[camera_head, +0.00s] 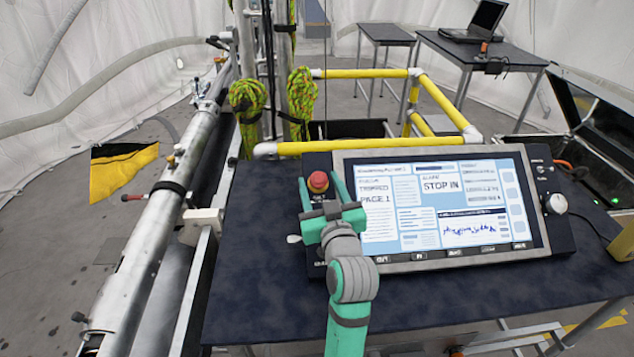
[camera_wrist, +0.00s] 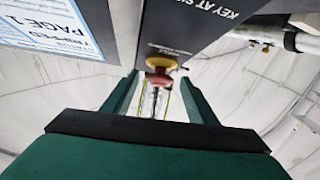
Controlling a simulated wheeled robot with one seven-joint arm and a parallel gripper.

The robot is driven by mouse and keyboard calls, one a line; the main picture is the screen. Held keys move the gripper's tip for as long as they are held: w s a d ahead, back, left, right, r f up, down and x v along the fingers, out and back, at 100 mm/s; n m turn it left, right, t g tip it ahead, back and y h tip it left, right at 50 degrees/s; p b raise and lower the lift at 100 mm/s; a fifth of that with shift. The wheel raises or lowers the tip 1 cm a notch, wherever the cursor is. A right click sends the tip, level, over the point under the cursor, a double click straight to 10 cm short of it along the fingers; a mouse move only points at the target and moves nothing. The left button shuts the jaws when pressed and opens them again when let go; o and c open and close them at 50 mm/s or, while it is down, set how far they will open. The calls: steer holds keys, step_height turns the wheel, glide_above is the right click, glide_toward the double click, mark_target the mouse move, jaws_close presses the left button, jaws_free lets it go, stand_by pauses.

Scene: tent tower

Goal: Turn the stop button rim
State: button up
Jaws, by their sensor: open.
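The stop button is a red mushroom cap on the left end of a grey control panel, beside its screen. In the head view the red cap (camera_head: 318,182) shows just past my gripper (camera_head: 321,190), whose two green fingers stand apart on either side of it. In the wrist view the red and yellow button (camera_wrist: 160,70) lies ahead, between the fingertips of my gripper (camera_wrist: 160,85). The jaws are open and hold nothing. I cannot tell whether either finger touches the rim. Some panel lettering near the button is hidden by my gripper.
The control panel (camera_head: 555,225) stands on a dark table (camera_head: 262,290). A white knob (camera_head: 556,203) is at its right end. Yellow rails (camera_head: 360,73) stand behind it. A long metal tube (camera_head: 150,235) runs along the left. A laptop (camera_head: 478,22) sits on a far table.

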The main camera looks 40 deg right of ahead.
steer(key=c, duration=1.1)
steer(key=shift+m, duration=0.3)
steer(key=shift+w+a+m+g+h, duration=0.15)
steer(key=shift+m+g+h, duration=0.35)
steer(key=shift+m+h, duration=0.45)
steer(key=shift+w+a+m+g+h, duration=0.1)
steer(key=shift+m+g+h, duration=0.4)
steer(key=shift+m+h, duration=0.4)
steer(key=shift+w+a+r+m+g+h, duration=0.1)
steer(key=shift+m+g+h, duration=0.7)
steer(key=shift+m, duration=0.5)
steer(key=shift+m+g+h, duration=0.55)
steer(key=shift+m+g, duration=0.45)
steer(key=shift+m, duration=0.25)
steer(key=shift+m+g, duration=0.3)
